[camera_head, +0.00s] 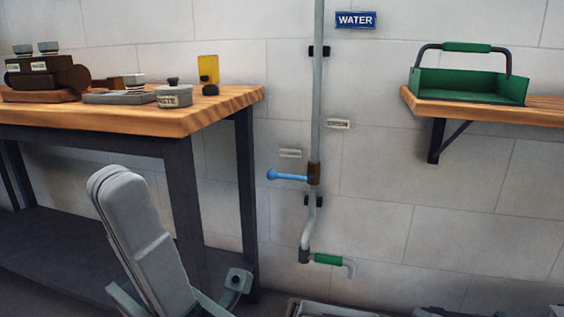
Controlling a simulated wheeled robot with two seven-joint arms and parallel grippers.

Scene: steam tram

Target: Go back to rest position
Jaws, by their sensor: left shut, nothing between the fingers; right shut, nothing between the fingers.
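My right gripper does not show.
The wooden workbench (150,122) at left holds a dark device (40,75), a round grey pot (174,96) and a yellow block (208,69). A wall pipe (317,110) carries a blue lever (290,177) and a green-handled tap (328,259). A green toolbox (470,86) sits on a shelf (455,109).

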